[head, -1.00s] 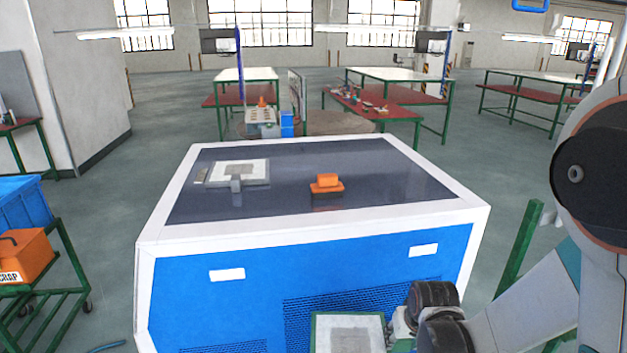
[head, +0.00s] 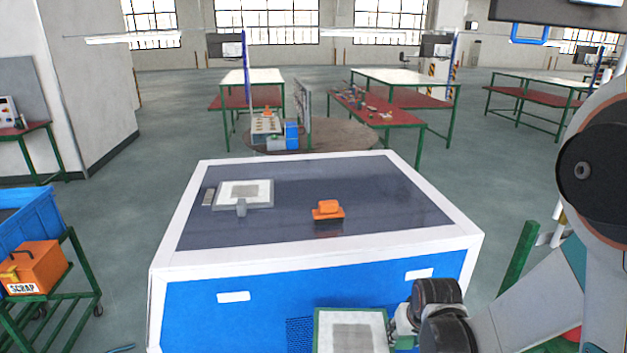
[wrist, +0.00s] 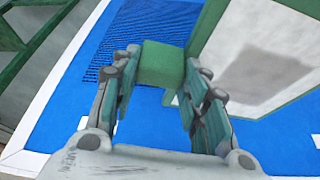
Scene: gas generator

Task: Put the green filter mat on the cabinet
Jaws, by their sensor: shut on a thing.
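The green filter mat (head: 318,333) has a green frame around a pale panel with a grey middle. It shows at the bottom of the head view, in front of the cabinet's blue front face, and its lower part is cut off. In the wrist view its frame and panel (wrist: 232,62) fill the upper right. My gripper (wrist: 160,80) is shut on a green block at the mat's edge. The cabinet (head: 300,262) is blue with white edges and a dark top. The held mat is below the level of that top in the picture.
On the cabinet top lie a white-and-grey framed panel (head: 262,188) with a grey handle and an orange object (head: 327,209). The right part of the top is clear. A green cart with an orange scrap box (head: 38,268) and blue bin (head: 30,222) stands left.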

